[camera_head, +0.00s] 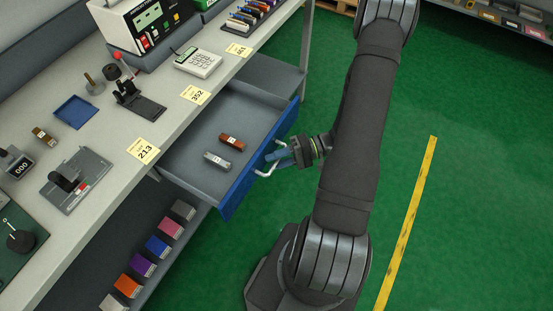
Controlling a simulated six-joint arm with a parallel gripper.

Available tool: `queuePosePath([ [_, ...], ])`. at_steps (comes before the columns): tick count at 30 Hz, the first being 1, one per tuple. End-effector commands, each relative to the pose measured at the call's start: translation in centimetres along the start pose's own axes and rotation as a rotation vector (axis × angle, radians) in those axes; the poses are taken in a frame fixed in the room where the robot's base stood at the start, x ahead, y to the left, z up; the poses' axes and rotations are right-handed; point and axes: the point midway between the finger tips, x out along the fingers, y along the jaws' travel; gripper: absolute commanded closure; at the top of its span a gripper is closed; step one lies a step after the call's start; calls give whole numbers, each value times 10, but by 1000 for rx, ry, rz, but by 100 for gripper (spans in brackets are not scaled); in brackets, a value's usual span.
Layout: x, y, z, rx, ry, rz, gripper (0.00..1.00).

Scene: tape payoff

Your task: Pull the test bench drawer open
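The test bench drawer (190,165) is pulled out from under the bench top, its grey inside showing and its blue front (240,185) facing right. A pale bar handle (266,172) sticks out from the blue front. My gripper (279,158) is at the middle of this handle, coming from the right and overlapping it in the picture. The fingertips are small and partly merge with the handle, so I cannot tell whether they are closed on it. A brown block (231,142) and a grey block (217,160) lie inside the drawer.
Several coloured boxes stand on the shelf below. Green floor (470,190) with a yellow line (408,220) lies open on the right.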

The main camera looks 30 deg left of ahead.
Motion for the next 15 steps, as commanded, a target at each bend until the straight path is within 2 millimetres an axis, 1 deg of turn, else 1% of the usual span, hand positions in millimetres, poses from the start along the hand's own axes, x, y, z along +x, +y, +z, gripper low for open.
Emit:
queuePosePath([
  [4, -8, 0, 0, 0, 2, 0, 67],
  [7, -21, 0, -1, -1, 4, 1, 67],
  [11, -50, 1, -1, -2, 6, 1, 67],
  [15, -85, 0, 0, -1, 5, 1, 67],
])
